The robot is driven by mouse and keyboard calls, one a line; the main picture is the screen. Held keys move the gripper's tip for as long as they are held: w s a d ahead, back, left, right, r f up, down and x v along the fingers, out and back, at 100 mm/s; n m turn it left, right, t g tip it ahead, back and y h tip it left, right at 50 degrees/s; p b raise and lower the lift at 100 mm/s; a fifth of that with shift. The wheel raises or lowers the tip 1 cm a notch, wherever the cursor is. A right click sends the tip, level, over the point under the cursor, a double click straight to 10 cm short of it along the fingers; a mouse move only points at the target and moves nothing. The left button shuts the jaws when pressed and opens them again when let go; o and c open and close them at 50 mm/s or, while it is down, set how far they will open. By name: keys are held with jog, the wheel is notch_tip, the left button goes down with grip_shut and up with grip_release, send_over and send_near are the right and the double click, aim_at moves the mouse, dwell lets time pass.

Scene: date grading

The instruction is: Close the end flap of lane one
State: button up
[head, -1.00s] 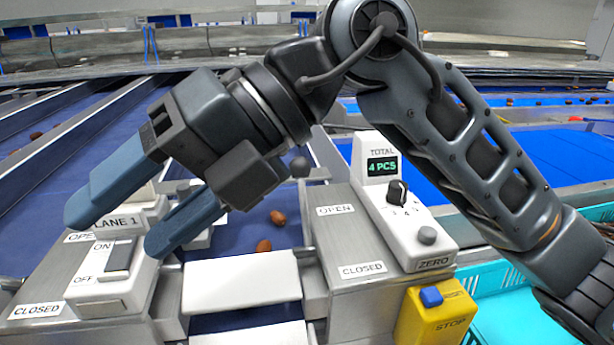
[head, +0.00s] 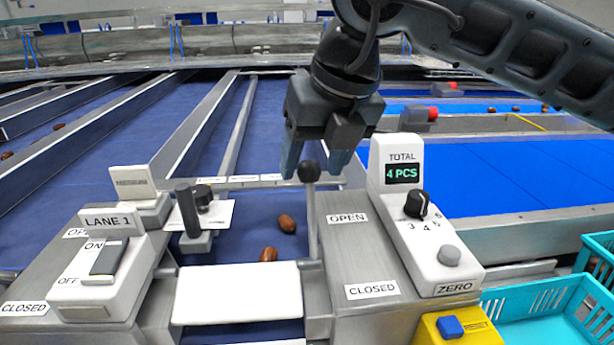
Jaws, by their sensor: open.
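The flap lever is a metal rod with a black ball knob (head: 309,171), standing upright at the right side of lane one, beside the OPEN label (head: 347,218). The CLOSED label (head: 371,290) is nearer to me on the same housing. My gripper (head: 316,172) points down with its fingers apart, one on each side of the knob in the picture; I cannot tell whether they touch it. The white end flap (head: 237,293) lies across the lane's near end. Two brown dates (head: 287,224) (head: 268,255) lie on the blue belt (head: 250,215) just behind it.
The LANE 1 switch box (head: 103,270) stands at the left. A counter box (head: 402,172) reading 4 PCS, with a dial and ZERO button, stands close right of the lever. A yellow stop box (head: 458,328) and turquoise crates (head: 540,310) are at the lower right.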

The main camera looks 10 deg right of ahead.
aim_at(305, 181)
jog(key=shift+x, duration=2.3)
grip_shut()
